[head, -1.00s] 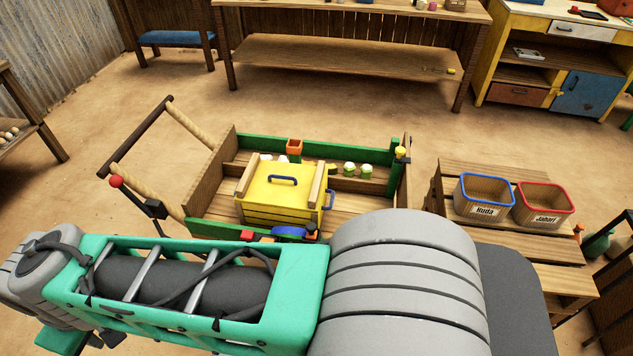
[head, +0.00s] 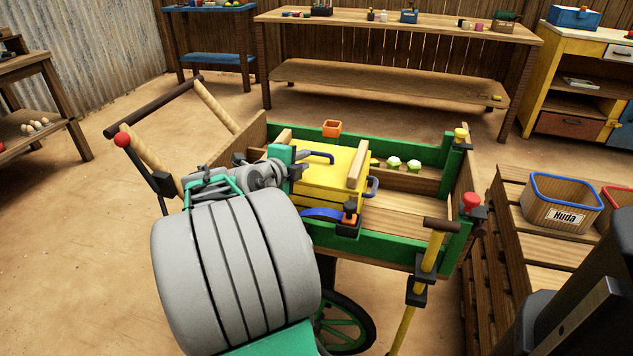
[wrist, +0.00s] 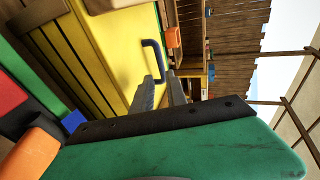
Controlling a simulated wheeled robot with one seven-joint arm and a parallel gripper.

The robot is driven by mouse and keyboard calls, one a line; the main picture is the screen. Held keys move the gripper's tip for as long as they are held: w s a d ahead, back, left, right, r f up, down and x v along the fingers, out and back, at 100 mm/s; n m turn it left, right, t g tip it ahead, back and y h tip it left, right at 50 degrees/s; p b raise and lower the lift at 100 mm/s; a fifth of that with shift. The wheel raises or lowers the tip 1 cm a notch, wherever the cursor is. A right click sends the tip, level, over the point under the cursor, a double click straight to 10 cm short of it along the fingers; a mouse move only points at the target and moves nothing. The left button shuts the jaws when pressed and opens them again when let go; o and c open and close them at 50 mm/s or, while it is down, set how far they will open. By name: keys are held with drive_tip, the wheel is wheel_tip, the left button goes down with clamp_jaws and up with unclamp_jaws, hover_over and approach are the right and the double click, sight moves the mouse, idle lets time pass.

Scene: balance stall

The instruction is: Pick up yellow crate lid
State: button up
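The yellow crate lid (head: 338,160) lies flat on the yellow crate (head: 338,196) in the wooden cart, with wooden strips along two sides. Its dark blue handle (head: 320,155) stands up from the top; the handle (wrist: 157,60) and lid (wrist: 118,48) also show in the wrist view. My gripper (wrist: 161,78) has its two fingers apart, with a gap between them. The fingertips are right by the near end of the handle; whether they touch it I cannot tell. In the head view my wrist hides part of the lid's left side.
The cart's green near rail (head: 385,246) carries clamps and a blue and orange fitting (head: 347,218). An orange cup (head: 332,128) and pale green round items (head: 394,163) are at the cart's far side. The Huda bin (head: 563,205) stands on a slatted table right.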

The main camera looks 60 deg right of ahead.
sight(315, 154)
drive_tip(key=b+x, duration=0.1)
drive_tip(key=x, duration=0.6)
drive_tip(key=shift+w+d, duration=0.15)
clamp_jaws()
drive_tip(key=shift+r, duration=0.1)
idle(1.0)
